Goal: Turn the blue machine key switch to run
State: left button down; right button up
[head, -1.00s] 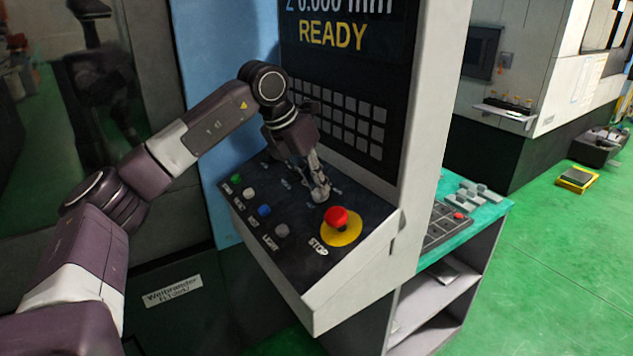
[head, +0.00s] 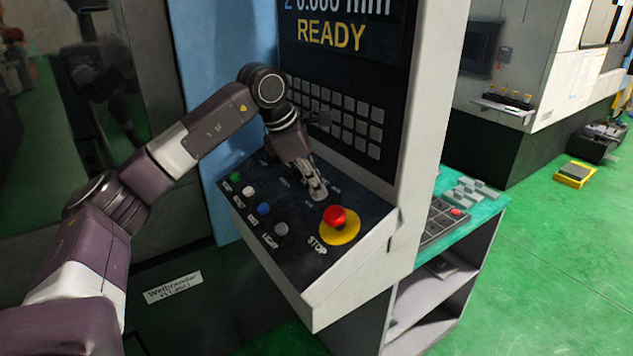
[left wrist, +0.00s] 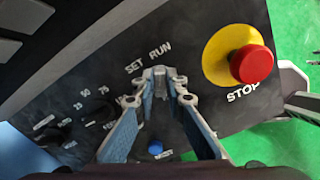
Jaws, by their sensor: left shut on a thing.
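The key switch (left wrist: 158,73) sits on the dark sloping panel of the blue machine, just below the SET and RUN labels in the left wrist view. Only a small grey part of it shows between my fingertips. My left gripper (head: 318,194) reaches down to the panel, behind the red stop button in the head view. In the left wrist view its two fingers (left wrist: 158,88) converge and are shut on the key switch. The fingers hide most of the key, so I cannot tell which label it points to. My right gripper is not in view.
The red stop button (head: 335,216) on its yellow disc is close beside my fingers. Green (head: 236,177), white (head: 248,190), blue (head: 264,209) and grey (head: 281,229) buttons line the panel's front. A rotary knob (left wrist: 98,112) is left in the wrist view. The screen above reads READY.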

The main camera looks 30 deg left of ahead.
pick_arm(q)
jog(key=shift+m, duration=0.4)
jog(key=c, duration=2)
grip_release()
jog(key=shift+o, duration=0.2)
jog(key=v, duration=1.2)
jog(key=shift+f, duration=0.1)
